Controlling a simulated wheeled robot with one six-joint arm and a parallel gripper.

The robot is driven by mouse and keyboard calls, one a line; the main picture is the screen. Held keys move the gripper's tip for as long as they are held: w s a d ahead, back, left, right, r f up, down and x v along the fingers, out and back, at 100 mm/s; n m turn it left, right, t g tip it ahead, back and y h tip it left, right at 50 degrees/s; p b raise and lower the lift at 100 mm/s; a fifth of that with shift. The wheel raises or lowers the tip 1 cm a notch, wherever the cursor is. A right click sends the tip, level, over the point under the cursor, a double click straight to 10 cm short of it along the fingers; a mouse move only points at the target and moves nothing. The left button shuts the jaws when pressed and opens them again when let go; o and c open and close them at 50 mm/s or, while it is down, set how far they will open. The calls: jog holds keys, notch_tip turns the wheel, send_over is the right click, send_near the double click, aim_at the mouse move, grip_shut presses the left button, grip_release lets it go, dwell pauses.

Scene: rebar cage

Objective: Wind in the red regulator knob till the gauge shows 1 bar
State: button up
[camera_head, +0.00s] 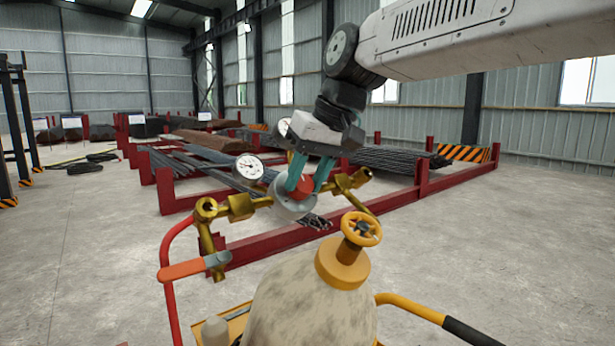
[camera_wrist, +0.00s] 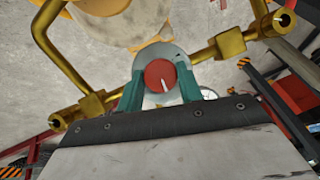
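The red regulator knob (camera_wrist: 160,75) sits on a round grey regulator body (camera_head: 291,203) between brass fittings. A white line on its face points down and slightly right in the wrist view. My gripper (camera_wrist: 161,82) has its two teal fingers on either side of the knob, seemingly touching it. In the head view the fingers of my gripper (camera_head: 305,180) hide much of the red knob (camera_head: 304,186). A white dial gauge (camera_head: 249,167) stands left of the regulator; its needle is too small to read surely. A second gauge (camera_head: 283,127) is partly hidden behind my gripper.
A pale gas cylinder with a yellow handwheel (camera_head: 361,229) stands close in front. Brass pipework (camera_head: 240,206) and a red hose with an orange-handled torch part (camera_head: 194,267) are at left. Red racks with rebar (camera_head: 390,160) lie behind. Open floor is at left.

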jog(key=shift+c, duration=0.9)
jog(key=m+y, duration=0.2)
jog(key=m, duration=0.2)
jog(key=shift+d, duration=0.2)
jog(key=shift+f+m+y, duration=0.1)
jog(key=shift+m+y, duration=0.9)
jog(key=shift+m, duration=0.7)
jog(key=o, duration=1)
